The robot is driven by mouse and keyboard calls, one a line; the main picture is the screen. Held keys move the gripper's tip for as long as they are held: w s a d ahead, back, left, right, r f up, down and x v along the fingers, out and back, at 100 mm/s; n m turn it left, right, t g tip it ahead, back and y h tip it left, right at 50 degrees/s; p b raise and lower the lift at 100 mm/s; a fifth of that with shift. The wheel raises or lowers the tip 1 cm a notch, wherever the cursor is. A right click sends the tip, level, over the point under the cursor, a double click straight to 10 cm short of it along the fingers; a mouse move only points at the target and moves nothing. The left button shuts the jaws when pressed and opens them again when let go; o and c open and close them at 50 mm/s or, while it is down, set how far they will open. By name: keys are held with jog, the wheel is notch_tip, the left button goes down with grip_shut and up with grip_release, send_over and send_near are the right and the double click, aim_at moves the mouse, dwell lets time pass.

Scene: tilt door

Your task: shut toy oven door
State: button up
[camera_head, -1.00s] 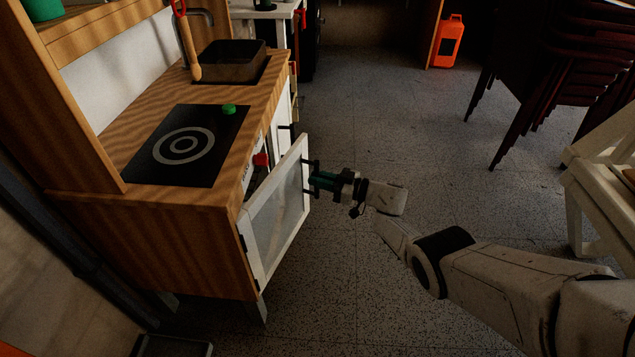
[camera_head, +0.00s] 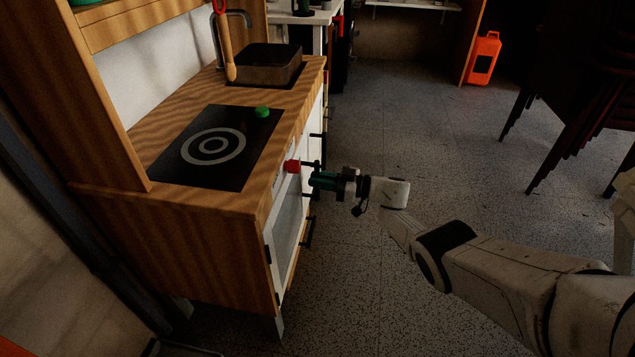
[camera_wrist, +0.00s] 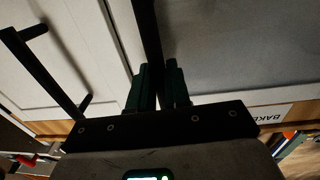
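The toy oven door (camera_head: 287,225), a white frame with a grey pane, stands nearly flush with the front of the wooden toy kitchen. I cannot tell whether a slim gap is left. My gripper (camera_head: 313,180) is at the door's far upper edge, with the dark handle at its tips. In the wrist view, the door's grey pane (camera_wrist: 225,45) fills the right, and the dark handle bar (camera_wrist: 149,35) runs down between my green fingers (camera_wrist: 159,85). They appear closed on it. The contact is dark and partly hidden.
The kitchen's wooden top (camera_head: 285,110) carries a black hob (camera_head: 215,148) and a sink (camera_head: 264,65). A red knob (camera_head: 292,166) sits just above the door. Another black handle (camera_head: 308,232) stands out below my gripper. Open floor (camera_head: 400,140) lies to the right; dark stacked furniture (camera_head: 575,110) stands beyond.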

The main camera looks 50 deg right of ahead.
jog(key=o, duration=0.4)
jog(key=p+v, duration=0.2)
jog(key=v, duration=0.8)
jog(key=shift+s+d+p, duration=0.15)
jog(key=shift+s+p, duration=0.15)
jog(key=shift+s, duration=0.05)
